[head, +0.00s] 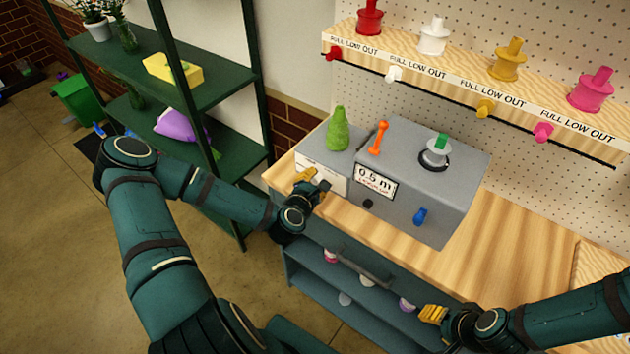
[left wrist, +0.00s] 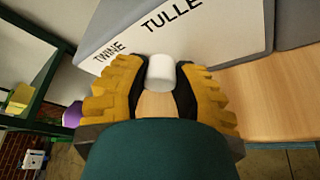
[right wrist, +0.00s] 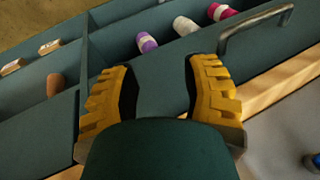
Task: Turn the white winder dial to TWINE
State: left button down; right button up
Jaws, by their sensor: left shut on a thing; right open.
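The white dial (left wrist: 161,69) is a short white knob on the winder's pale front panel (left wrist: 215,30). The words TWINE and TULLE are printed on that panel beside the dial, in the left wrist view. In the head view the winder panel (head: 312,169) is at the left end of the bench, and my gripper largely hides the dial. My left gripper (head: 312,183) is shut on the dial, one yellow finger on each side. Which label the dial points at I cannot tell. My right gripper (head: 433,314) is open and empty, in front of the bench's lower shelf.
A grey box (head: 420,180) with a 0.5 m display, orange lever and blue knob adjoins the winder. A green cone (head: 338,130) stands on top. Below are a handle (head: 362,265) and several spools (right wrist: 186,26). Green shelving (head: 220,90) is close to my left arm. The right benchtop is clear.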

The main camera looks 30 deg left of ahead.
dwell(0.3)
pick_arm(q)
jog(key=c, duration=0.7)
grip_release()
